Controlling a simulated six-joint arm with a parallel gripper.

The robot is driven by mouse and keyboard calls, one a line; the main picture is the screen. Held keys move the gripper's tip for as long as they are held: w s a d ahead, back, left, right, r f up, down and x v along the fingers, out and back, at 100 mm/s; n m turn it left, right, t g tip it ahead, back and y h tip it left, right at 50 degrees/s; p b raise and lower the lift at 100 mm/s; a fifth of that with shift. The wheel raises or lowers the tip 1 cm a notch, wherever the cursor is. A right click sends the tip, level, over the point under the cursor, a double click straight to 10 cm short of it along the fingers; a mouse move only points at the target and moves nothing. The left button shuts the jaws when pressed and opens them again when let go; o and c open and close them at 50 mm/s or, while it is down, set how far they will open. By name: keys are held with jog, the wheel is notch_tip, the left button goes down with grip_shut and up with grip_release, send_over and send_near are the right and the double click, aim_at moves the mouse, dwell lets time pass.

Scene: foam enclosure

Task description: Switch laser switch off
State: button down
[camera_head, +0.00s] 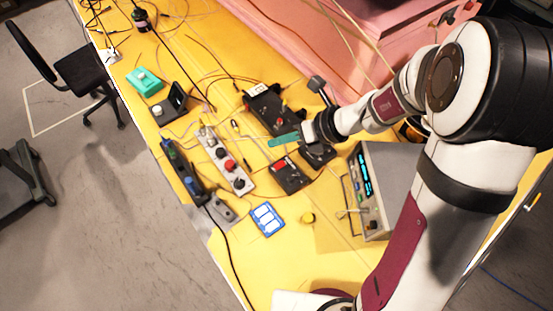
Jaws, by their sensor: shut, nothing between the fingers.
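My gripper (284,139) reaches in from the right over the yellow table, with its teal fingertips shut and empty. Its tips point left, between a black box with a red knob (268,105) and a small black box with a red switch (289,173). A grey panel with red, white and black knobs (225,158) lies left of the tips. I cannot tell which of these is the laser switch, nor its on or off state. I cannot tell whether the fingertips touch anything. My wrist hides part of the dark items beneath it.
A grey instrument with a lit display (375,195) stands at the right. A black strip with blue parts (183,170), a blue-and-white item (267,218) and a teal box (145,82) lie on the table (265,260). Cables cross it. A pink foam block (350,30) stands behind.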

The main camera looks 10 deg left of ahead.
aim_at(280, 170)
jog(key=shift+f, duration=4.35)
jog(key=shift+f, duration=0.1)
jog(key=shift+f, duration=0.3)
jog(key=shift+d+f, duration=0.1)
jog(key=shift+f, duration=0.1)
jog(key=shift+r, duration=0.65)
jog(key=shift+r, duration=2.5)
